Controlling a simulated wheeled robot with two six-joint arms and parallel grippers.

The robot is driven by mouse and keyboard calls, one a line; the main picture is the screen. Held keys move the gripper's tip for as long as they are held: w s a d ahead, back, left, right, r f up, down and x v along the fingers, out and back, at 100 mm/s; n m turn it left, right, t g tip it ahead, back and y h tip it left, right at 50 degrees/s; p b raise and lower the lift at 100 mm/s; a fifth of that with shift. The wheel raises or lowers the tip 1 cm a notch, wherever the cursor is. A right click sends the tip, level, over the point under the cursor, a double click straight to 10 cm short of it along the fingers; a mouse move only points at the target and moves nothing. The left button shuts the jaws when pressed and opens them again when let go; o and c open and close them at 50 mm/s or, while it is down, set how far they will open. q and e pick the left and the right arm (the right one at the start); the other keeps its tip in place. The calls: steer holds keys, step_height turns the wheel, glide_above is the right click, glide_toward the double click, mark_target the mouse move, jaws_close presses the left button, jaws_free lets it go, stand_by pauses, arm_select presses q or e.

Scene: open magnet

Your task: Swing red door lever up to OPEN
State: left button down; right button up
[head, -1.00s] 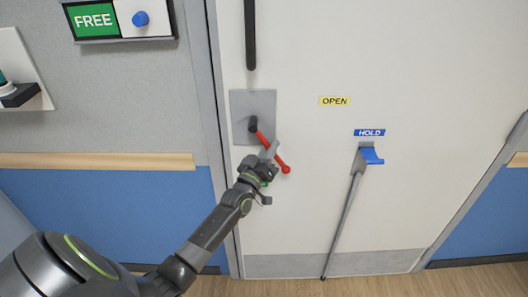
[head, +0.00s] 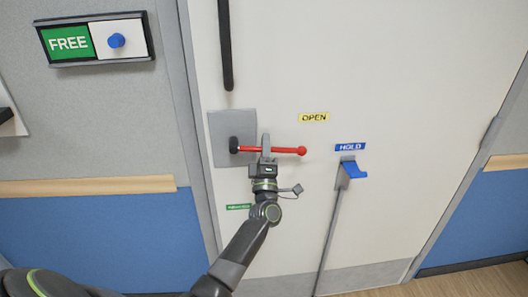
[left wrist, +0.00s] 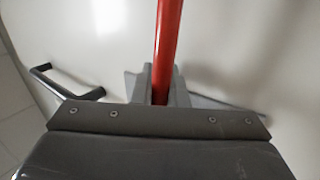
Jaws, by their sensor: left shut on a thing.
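The red door lever (head: 285,150) has a dark hub on a grey plate (head: 220,125) on the white door. It points right and lies about level, with its round red tip below and left of the yellow OPEN label (head: 314,118). My left gripper (head: 266,145) is shut on the lever near its middle, reaching it from below. In the left wrist view the red lever shaft (left wrist: 167,45) runs between the grey fingers (left wrist: 160,85). My right gripper is in neither view.
A blue HOLD label (head: 350,147) sits above a blue hook (head: 353,169) on a grey rod, right of my gripper. A black vertical handle (head: 225,45) is above the plate. A green label (head: 238,207), partly readable, is below. A FREE sign (head: 69,43) with a blue knob is on the left wall.

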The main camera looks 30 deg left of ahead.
arm_select(q)
steer(key=shift+w+a+r+n+g+y, duration=0.1)
steer(key=shift+r+n+g+y, duration=0.15)
steer(key=shift+n+y, duration=0.4)
steer(key=shift+r+n+g+y, duration=0.25)
steer(key=shift+n+y, duration=0.1)
steer(key=shift+n, duration=0.5)
steer(key=c, duration=1.6)
jaws_free()
steer(key=shift+w+f, duration=0.1)
steer(key=shift+o, duration=0.2)
